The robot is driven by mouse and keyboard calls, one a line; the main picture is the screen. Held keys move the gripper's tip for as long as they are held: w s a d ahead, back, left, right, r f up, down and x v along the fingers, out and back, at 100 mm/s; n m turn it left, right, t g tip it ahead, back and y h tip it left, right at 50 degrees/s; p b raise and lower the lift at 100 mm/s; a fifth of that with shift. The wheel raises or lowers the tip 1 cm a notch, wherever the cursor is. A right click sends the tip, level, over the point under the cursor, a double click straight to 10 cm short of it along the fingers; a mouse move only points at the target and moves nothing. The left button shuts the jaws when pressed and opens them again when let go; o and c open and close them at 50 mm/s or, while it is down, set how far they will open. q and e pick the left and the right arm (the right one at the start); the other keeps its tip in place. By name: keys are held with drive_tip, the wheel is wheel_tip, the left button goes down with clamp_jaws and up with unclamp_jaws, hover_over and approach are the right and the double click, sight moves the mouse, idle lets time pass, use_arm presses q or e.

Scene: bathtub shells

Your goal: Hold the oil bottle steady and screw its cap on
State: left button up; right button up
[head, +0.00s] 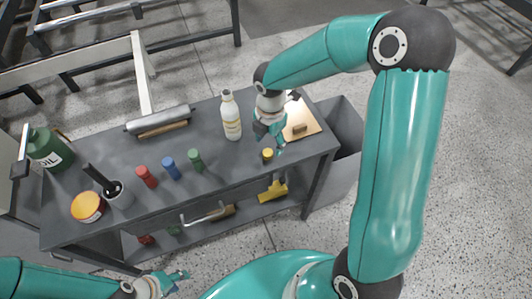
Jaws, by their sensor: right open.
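A cream bottle (231,118) with a label and a narrow neck stands upright on the grey bench, left of my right gripper; it looks like the oil bottle. Whether its mouth is bare is too small to tell. A small yellow cylinder (267,155), possibly the cap, sits near the bench's front right edge. My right gripper (270,145) is open, pointing down just above and behind the yellow cylinder. It appears empty and apart from the bottle. My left gripper (177,281) is open and empty at the bottom, in front of the bench.
Red (146,177), blue (170,168) and green (195,160) cylinders stand left of the bottle. A roller (158,119) lies behind them. A tan board (301,121) lies at right.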

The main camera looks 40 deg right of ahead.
sight(268, 152)
drive_tip(key=shift+w+f, duration=0.2)
drive_tip(key=shift+f, duration=1.15)
drive_tip(key=shift+w+f, duration=0.15)
drive_tip(key=shift+f, duration=1.15)
drive_tip(key=c, duration=0.8)
